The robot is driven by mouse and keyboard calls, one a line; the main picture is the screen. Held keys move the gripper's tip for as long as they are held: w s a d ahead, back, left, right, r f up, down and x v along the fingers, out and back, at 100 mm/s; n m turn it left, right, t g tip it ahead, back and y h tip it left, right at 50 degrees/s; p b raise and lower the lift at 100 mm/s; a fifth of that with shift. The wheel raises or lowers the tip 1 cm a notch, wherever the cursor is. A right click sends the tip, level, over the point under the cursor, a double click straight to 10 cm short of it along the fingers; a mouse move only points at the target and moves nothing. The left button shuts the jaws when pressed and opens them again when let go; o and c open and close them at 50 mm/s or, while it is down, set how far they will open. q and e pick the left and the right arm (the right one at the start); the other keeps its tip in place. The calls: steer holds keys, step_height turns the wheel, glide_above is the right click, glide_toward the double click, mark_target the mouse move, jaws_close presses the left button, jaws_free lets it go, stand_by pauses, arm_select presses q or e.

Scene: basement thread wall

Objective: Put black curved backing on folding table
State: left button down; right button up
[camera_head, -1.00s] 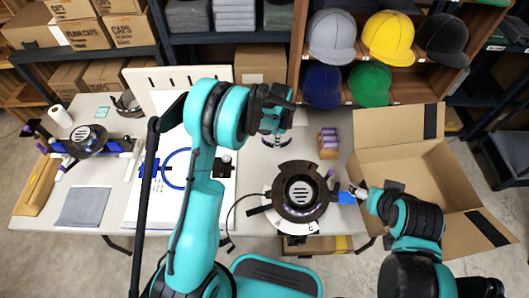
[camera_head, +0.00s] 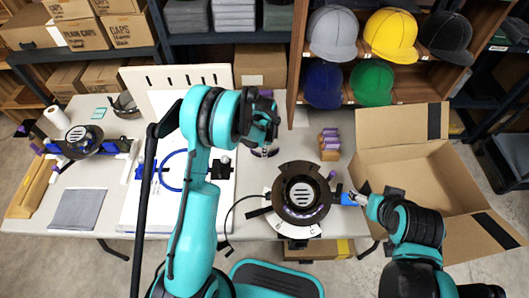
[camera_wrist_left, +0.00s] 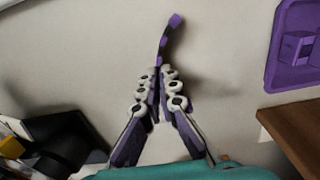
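The folding table (camera_head: 252,186) is the pale table across the middle of the head view. My left gripper (camera_head: 262,145) is over its back middle part, with the arm partly covering it. In the left wrist view my left gripper (camera_wrist_left: 160,88) has its fingers together on a thin curved strip, the curved backing (camera_wrist_left: 172,38), which looks purple there and sticks out past the fingertips. In the head view it is mostly hidden by the gripper. My right gripper (camera_head: 359,197) is at a blue tab beside the round dark fixture; I cannot tell whether it grips the tab.
The round dark fixture (camera_head: 300,194) stands right of centre. Purple-topped spools (camera_head: 330,146) stand behind it. A hoop board (camera_head: 150,195), grey cloth (camera_head: 78,209) and another fixture (camera_head: 84,138) are at the left. An open carton (camera_head: 400,170) is at the right, below cap shelves.

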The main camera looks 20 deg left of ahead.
arm_select(q)
steer(key=c, duration=1.7)
jaws_free()
steer(key=shift+f, duration=0.15)
steer(key=shift+r+p, duration=0.35)
steer(key=shift+r, duration=0.2)
step_height(320, 180, up, 18)
steer(key=s+n+t+p, duration=0.1)
steer(key=s+n+p, duration=0.2)
steer(key=p, duration=0.1)
steer(key=shift+s+a+r+n+t, duration=0.15)
steer(key=shift+s+r+n+t, duration=0.9)
steer(key=shift+s+r+n, duration=1.55)
steer(key=shift+s+a+r+n+t, duration=0.2)
steer(key=shift+s+r+n+t, duration=1)
steer(key=shift+s, duration=2.85)
steer(key=shift+s+a+r+n+t, duration=0.15)
steer(key=shift+s+r+n+t, duration=0.7)
steer(key=shift+s+r+n, duration=1.75)
